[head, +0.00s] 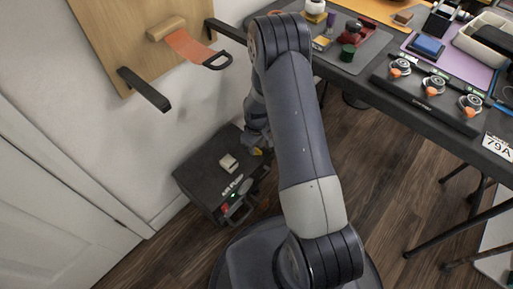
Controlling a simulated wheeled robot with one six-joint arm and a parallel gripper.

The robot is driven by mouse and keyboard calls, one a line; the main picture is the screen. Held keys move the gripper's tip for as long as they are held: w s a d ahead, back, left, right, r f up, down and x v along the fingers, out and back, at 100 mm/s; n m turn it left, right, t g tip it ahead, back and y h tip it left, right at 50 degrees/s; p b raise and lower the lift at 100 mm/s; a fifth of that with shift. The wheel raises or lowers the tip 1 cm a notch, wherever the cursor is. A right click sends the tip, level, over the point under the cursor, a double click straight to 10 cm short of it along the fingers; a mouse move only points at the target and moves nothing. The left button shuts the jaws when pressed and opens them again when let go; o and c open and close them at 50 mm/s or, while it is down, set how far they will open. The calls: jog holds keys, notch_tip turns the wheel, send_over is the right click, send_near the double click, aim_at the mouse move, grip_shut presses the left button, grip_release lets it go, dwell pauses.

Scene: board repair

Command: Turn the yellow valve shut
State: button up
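A small patch of yellow (256,151), possibly the yellow valve, shows at the right side of a dark box (203,172) low by the wall. My gripper (262,142) is down beside this yellow patch, mostly hidden behind my own arm. I cannot tell whether its fingers touch the yellow part or whether they are open or shut. The box has a pale block (228,163) on top, white lettering, a small green light (233,195) and a red part (225,208) on its front.
A dark table (375,88) at the upper right holds a long black stand (425,103) with several orange-and-silver knobs. A wooden board (115,40) with an orange strap (187,46) is on the wall. A white door (50,200) is at left.

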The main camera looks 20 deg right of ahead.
jog(key=shift+f, duration=0.3)
grip_shut()
jog(key=shift+m, duration=0.4)
jog(key=m, duration=0.3)
jog(key=shift+m+b, duration=0.3)
jog(key=m, duration=0.4)
jog(key=shift+m, duration=0.3)
jog(key=m, duration=0.4)
jog(key=shift+m+b, duration=0.3)
jog(key=shift+b, duration=0.05)
jog(key=shift+r+m, duration=0.1)
jog(key=shift+m, duration=2.1)
